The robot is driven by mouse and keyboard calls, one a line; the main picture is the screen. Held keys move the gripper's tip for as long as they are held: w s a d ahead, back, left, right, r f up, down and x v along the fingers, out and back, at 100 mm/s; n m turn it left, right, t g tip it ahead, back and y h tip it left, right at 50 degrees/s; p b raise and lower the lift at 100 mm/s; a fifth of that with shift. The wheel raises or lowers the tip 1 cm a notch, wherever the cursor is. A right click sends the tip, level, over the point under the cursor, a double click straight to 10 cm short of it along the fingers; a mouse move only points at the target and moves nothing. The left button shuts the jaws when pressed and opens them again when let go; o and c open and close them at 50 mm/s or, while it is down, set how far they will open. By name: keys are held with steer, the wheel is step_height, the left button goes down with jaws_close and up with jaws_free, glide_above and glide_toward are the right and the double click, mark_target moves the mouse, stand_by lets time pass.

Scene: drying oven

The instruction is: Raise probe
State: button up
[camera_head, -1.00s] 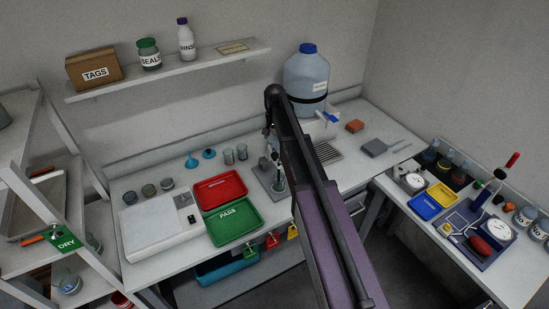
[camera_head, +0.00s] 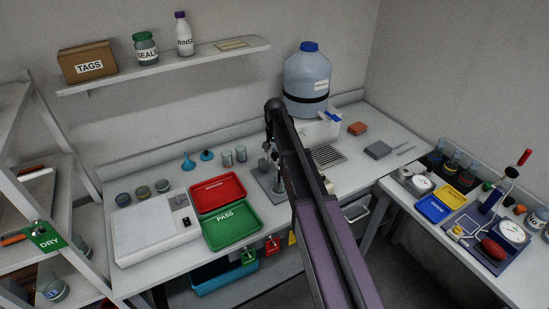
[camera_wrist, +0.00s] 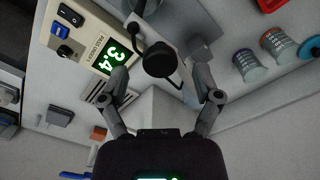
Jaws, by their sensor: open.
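In the wrist view, a black round knob (camera_wrist: 158,60), which looks like the top of the probe, shows with a dark cable curving beside it. My gripper (camera_wrist: 158,76) is open, with one finger on each side of the knob; contact cannot be told. A meter (camera_wrist: 84,38) with a lit green display stands to the left of the knob. In the head view, my gripper (camera_head: 268,148) points down above a grey stand base (camera_head: 264,182) on the bench. A small vessel (camera_head: 279,184) stands there. The probe's lower part is mostly hidden by my arm.
Left of the stand are the red tray (camera_head: 218,190), the green PASS tray (camera_head: 232,223) and a white balance-like device (camera_head: 150,235). A large blue-capped water jug (camera_head: 307,75) stands behind my arm. Several small jars and funnels line the back of the bench.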

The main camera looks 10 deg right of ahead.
steer(key=shift+f+b, duration=0.45)
steer(key=shift+f, duration=0.25)
jaws_close()
